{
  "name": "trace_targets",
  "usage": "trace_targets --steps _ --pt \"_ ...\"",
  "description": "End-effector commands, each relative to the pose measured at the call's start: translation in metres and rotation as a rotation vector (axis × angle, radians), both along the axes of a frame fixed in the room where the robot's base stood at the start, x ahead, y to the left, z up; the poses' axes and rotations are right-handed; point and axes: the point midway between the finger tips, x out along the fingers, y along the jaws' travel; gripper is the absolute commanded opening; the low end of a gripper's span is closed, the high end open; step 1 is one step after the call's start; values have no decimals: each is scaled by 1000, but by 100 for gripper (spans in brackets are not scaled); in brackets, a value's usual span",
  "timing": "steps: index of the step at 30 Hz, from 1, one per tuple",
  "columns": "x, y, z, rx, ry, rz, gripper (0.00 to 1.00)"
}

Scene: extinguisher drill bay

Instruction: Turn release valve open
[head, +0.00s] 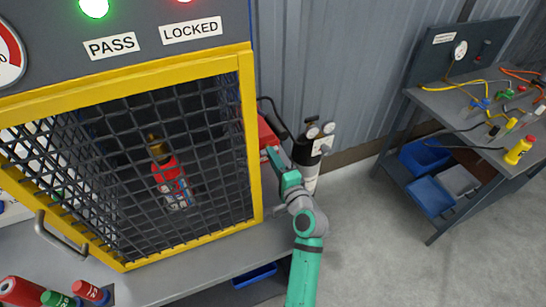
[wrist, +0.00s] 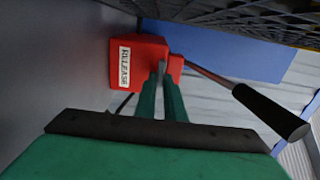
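The release valve is a red box (wrist: 138,62) with a white RELEASE label, fixed at the right side of the yellow-framed cage. In the head view the red box (head: 265,134) is partly hidden behind the cage frame. A lever with a black grip (wrist: 270,111) sticks out from the box toward the lower right in the wrist view. My gripper (wrist: 162,70) has its two green fingers close together, with nothing seen held between them. Its fingertips appear in front of the box, left of the lever; I cannot tell if they touch. In the head view my gripper (head: 272,153) is just below the box.
The mesh cage (head: 250,150) holds a red extinguisher (head: 170,180). PASS (head: 111,47) and LOCKED (head: 191,29) labels sit above, under a green and a red light. A black-topped cylinder (head: 308,150) stands right of my arm. A workbench (head: 450,105) is at the right, with clear floor before it.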

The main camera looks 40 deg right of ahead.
Motion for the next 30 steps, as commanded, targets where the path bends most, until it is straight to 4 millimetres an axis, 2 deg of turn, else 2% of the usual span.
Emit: trace_targets --steps 11,30 --pt "-1 0 0 -84 21 -1 0" --pt "0 0 -1 -527 127 0 0"
